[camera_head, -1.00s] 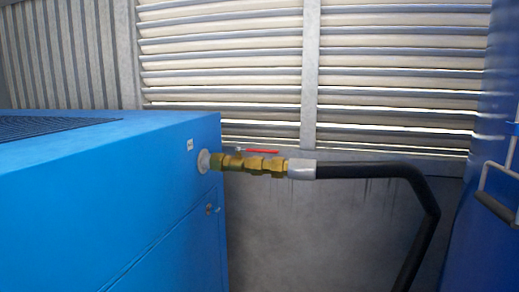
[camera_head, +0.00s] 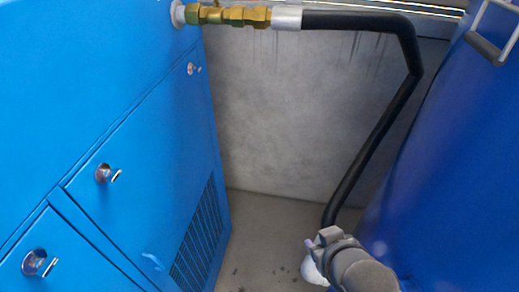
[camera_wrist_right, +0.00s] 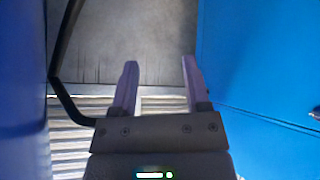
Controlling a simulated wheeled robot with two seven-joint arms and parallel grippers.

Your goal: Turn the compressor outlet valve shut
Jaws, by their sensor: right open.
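The brass valve (camera_head: 232,15) sits on the compressor's side at the top of the head view, between its outlet fitting and a silver hose collar. The valve does not show in the wrist view. My left gripper is not in view.
The blue compressor (camera_head: 110,130) fills the left; the blue tank (camera_head: 450,150) stands at right. A black hose (camera_head: 385,115) bends down between them. A grey wall (camera_head: 290,110) and open floor (camera_head: 265,235) lie in the gap. A grey arm part of mine shows at the bottom.

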